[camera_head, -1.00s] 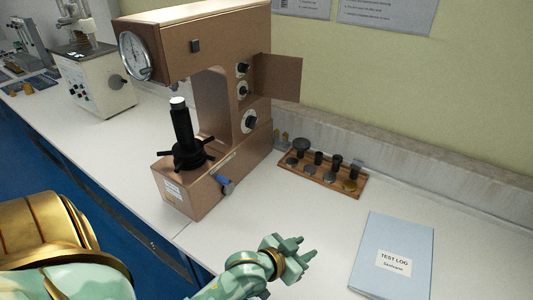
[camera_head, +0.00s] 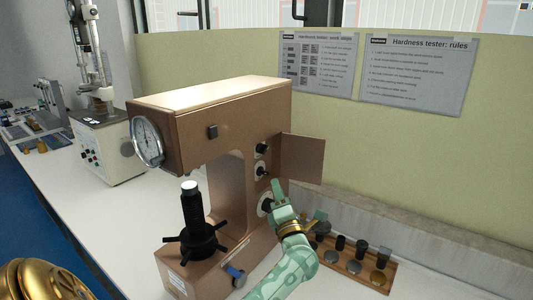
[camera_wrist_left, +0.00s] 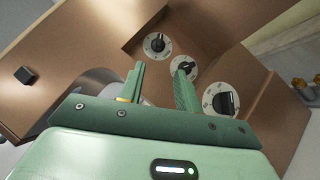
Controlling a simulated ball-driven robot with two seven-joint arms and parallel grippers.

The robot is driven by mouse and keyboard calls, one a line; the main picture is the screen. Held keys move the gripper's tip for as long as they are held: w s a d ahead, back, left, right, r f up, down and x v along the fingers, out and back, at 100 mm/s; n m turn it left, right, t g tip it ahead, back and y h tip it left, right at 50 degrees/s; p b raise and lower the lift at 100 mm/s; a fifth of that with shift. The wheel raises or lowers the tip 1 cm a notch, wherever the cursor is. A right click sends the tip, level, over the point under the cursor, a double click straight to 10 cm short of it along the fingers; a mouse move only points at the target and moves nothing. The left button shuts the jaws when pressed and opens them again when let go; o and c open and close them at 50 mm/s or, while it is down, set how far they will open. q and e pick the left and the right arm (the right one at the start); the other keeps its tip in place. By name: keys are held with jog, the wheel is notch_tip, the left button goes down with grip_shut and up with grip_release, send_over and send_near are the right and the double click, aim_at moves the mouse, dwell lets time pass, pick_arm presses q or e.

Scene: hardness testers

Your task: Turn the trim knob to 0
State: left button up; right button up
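The brown hardness tester (camera_head: 190,115) stands on the bench with three dial knobs on its side. The top knob (camera_head: 262,148), middle knob (camera_head: 262,171) and larger lower knob (camera_head: 266,204) show in the head view. They also show in the left wrist view: a small knob (camera_wrist_left: 157,43), a second knob (camera_wrist_left: 185,67) and the large one (camera_wrist_left: 225,102). I cannot read which is the trim knob. My left gripper (camera_head: 298,199) is open and empty beside the lower knobs. In the wrist view (camera_wrist_left: 160,67) its right finger partly overlaps the second dial. My right gripper is not in view.
A brown panel (camera_head: 303,158) juts out behind the knobs. A wooden rack (camera_head: 345,264) with several weights lies right of my arm. A black spindle with a spoked handwheel (camera_head: 196,236) stands at the tester's front. Posters hang on the wall behind.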

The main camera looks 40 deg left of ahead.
aim_at(266, 151)
pick_arm(q)
jog(key=b+x, duration=0.1)
jog(key=x, duration=1.3)
jog(key=shift+w+a, duration=0.25)
jog(key=shift+a, duration=0.05)
jog(key=shift+r, duration=0.1)
grip_shut()
